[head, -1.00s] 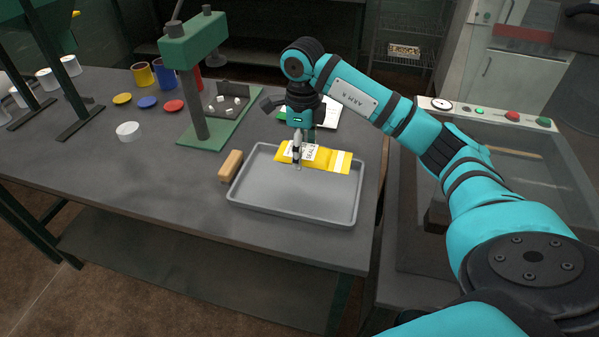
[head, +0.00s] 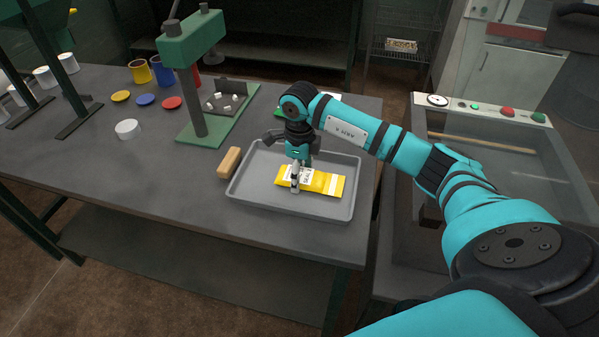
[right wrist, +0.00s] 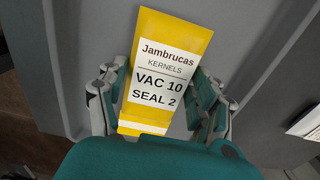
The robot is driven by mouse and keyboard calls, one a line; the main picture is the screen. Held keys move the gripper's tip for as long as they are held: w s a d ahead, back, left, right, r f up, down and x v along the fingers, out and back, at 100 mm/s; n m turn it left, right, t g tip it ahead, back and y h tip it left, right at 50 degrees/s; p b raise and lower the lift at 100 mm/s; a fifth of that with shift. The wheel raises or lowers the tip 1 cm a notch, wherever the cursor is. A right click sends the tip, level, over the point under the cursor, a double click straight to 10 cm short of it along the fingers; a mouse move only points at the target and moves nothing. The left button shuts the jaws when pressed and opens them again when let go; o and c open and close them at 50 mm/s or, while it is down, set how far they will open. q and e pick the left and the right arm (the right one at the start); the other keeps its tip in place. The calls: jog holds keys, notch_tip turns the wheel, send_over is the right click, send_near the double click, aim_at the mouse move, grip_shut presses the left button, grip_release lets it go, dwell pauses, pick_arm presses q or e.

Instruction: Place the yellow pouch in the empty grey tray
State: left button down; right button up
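The yellow pouch (head: 322,182) has a white label with black print, which the right wrist view shows reading "Jambrucas KERNELS VAC 10 SEAL 2" (right wrist: 165,70). My right gripper (head: 297,181) points down over the grey tray (head: 262,196), with its fingers against both side edges of the pouch, and is shut on it. The pouch is within the tray's outline, near its middle. I cannot tell whether it touches the tray floor. Nothing else shows in the tray. My left gripper is not in view.
A tan block (head: 229,162) lies just left of the tray. A green press stand (head: 196,100) stands behind it on the left. A white round lid (head: 127,129) and coloured discs lie farther left. A grey machine with buttons (head: 490,130) is on the right.

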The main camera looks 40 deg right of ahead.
jog(key=o, duration=0.4)
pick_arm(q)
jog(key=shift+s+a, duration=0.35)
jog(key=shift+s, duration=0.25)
pick_arm(e)
jog(key=shift+o, duration=0.2)
jog(key=shift+r, duration=0.55)
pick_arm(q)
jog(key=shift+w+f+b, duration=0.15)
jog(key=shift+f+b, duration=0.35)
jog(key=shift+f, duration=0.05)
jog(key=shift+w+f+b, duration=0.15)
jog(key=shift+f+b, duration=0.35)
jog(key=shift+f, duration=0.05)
pick_arm(e)
notch_tip(320, 180, up, 11)
